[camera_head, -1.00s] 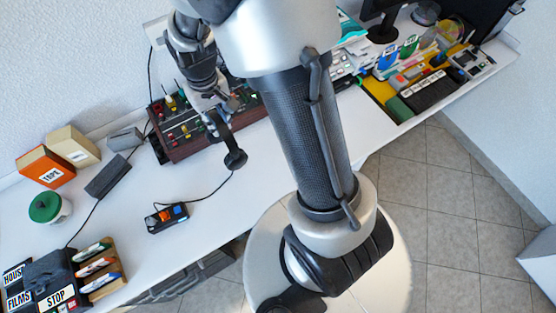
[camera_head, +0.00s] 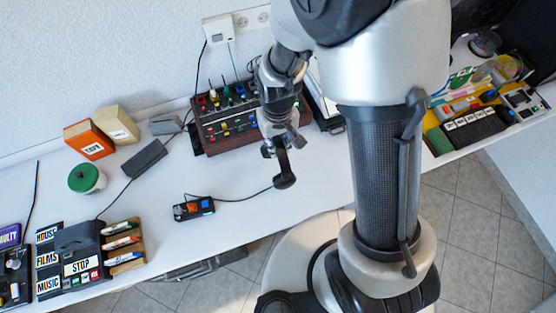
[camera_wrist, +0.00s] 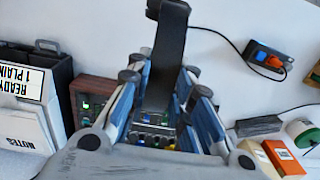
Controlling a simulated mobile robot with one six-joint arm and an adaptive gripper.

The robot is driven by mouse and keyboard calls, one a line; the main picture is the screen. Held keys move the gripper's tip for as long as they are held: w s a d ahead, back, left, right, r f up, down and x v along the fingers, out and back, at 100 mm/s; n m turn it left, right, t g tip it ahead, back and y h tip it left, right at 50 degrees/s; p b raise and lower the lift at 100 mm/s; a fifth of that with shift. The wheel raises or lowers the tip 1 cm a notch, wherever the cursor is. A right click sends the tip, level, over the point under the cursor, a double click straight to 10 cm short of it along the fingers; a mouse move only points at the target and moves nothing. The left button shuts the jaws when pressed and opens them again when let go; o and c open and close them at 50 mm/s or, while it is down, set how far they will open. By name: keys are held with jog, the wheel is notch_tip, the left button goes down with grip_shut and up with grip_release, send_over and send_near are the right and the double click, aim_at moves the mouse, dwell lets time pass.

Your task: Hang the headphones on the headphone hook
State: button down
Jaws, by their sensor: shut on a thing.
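The black headphones (camera_head: 283,168) are held above the white table in the head view. My gripper (camera_head: 274,147) is shut on them. In the wrist view the dark headband (camera_wrist: 166,60) runs between the fingertips of my gripper (camera_wrist: 160,76), with a dark pad at the top. A thin black cable runs from the headphones to a small black box with orange and blue buttons (camera_head: 193,208). Much of the headphones is hidden or seen edge-on. I cannot make out the headphone hook in either view.
A brown box with colored knobs (camera_head: 222,115) stands behind my gripper. An orange box (camera_head: 89,140), a green-lidded jar (camera_head: 86,178) and a dark grey block (camera_head: 144,158) stand to the left. A labelled black case (camera_head: 75,255) is at front left. The table middle is mostly clear.

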notch_tip(320, 180, down, 9)
jog(key=b, duration=0.2)
dwell(0.3)
jog(key=shift+f, duration=0.15)
jog(key=c, duration=1.4)
grip_release()
